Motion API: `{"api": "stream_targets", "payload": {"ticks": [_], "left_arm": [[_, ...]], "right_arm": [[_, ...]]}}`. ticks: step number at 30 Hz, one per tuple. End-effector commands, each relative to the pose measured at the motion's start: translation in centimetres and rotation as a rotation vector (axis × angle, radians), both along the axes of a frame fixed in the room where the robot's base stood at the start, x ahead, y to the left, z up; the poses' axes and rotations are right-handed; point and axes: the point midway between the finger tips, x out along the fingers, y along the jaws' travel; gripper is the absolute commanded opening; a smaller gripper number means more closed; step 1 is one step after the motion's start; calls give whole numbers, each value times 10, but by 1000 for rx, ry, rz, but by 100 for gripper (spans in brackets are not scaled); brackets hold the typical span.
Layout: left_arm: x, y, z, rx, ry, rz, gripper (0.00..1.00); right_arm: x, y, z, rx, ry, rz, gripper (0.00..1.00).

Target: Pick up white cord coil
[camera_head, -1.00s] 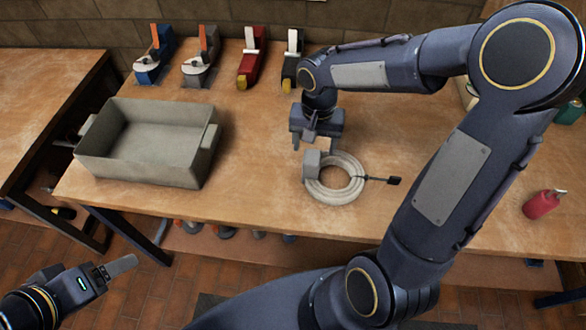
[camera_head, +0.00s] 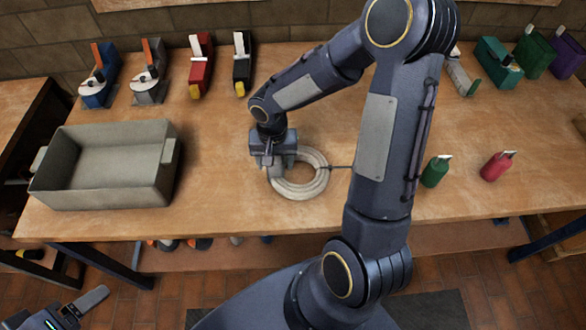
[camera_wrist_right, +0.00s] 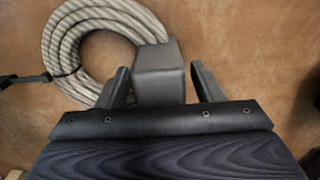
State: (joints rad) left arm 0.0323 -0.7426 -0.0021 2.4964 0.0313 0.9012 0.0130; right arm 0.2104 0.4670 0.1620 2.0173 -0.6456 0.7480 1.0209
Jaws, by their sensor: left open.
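The white cord coil (camera_head: 308,187) lies flat on the wooden bench, with a dark tie and plug end on one side. In the right wrist view the coil (camera_wrist_right: 62,45) has a grey block (camera_wrist_right: 160,72) at its edge. My right gripper (camera_head: 270,172) is low over the coil's left side in the head view. In the wrist view its two fingers (camera_wrist_right: 162,88) stand either side of the grey block, with narrow gaps showing. My left gripper (camera_head: 85,306) is open and empty, low at the bottom left, away from the bench.
A grey open bin (camera_head: 105,197) stands left of the coil. Several tape dispensers and staplers line the back, including a red one (camera_head: 200,68). A green bottle (camera_head: 435,172) and a red bottle (camera_head: 497,166) stand to the right. Bare bench lies between bin and coil.

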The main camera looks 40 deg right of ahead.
Motion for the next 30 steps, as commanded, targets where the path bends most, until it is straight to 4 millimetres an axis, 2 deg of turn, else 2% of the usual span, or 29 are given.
{"api": "stream_targets", "payload": {"ticks": [2,11,19,23,28,30], "left_arm": [[0,0,0,0,0,0,74],[0,0,0,0,0,0,74],[0,0,0,0,0,0,74],[0,0,0,0,0,0,74],[0,0,1,0,0,0,74],[0,0,-2,0,0,0,74]], "right_arm": [[0,0,0,0,0,0,50],[0,0,0,0,0,0,10],[0,0,2,-1,-1,0,10],[1,-1,9,-2,-3,-1,10],[1,0,35,-1,-7,-1,10],[-11,5,48,-2,-8,3,10]]}}
